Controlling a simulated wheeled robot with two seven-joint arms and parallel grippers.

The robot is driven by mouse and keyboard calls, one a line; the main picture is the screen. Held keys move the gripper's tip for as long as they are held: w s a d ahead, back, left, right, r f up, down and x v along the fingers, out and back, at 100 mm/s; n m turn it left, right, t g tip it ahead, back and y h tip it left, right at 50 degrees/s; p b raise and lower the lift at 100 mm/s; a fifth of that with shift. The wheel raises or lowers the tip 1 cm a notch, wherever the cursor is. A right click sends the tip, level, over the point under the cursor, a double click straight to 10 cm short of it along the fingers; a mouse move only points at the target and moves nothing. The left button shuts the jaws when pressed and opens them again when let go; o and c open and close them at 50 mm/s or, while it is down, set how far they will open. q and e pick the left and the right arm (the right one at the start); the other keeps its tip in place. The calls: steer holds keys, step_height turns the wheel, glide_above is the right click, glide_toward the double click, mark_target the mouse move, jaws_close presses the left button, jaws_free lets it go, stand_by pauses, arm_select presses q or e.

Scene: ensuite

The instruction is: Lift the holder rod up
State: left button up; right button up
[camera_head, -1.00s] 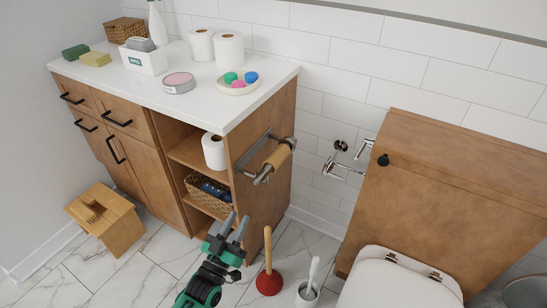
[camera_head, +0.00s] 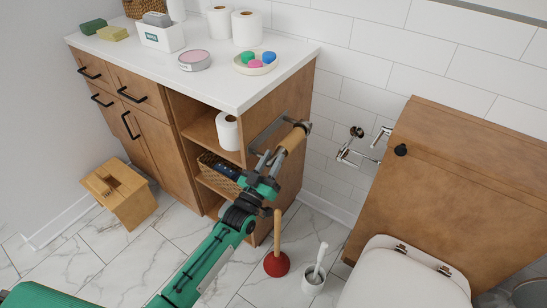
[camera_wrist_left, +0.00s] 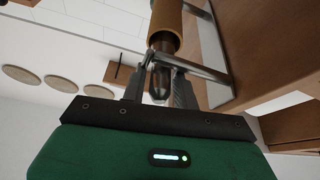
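The holder rod (camera_head: 290,141) is a metal rod with a brown roll on it, on a metal bracket (camera_head: 262,129) at the cabinet's right side. My left gripper (camera_head: 269,159) is at the rod's near end, just below the brown roll. In the left wrist view the rod's dark metal end (camera_wrist_left: 159,82) lies between the two fingers (camera_wrist_left: 158,90), with the brown roll (camera_wrist_left: 166,26) beyond it. Whether the fingers press on the rod end is not clear. The rod sits at the bracket. My right gripper is not in view.
The wooden cabinet (camera_head: 285,107) stands left of the rod, with a paper roll (camera_head: 228,131) on its shelf. A red plunger (camera_head: 277,263) and a white toilet brush (camera_head: 316,270) stand on the floor below. The toilet (camera_head: 405,275) is at the right.

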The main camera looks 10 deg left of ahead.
arm_select(q)
steer(key=shift+w+d+r, duration=0.2)
steer(key=shift+w+r, duration=0.05)
steer(key=shift+w, duration=0.3)
jaws_close()
steer(key=shift+r, duration=0.1)
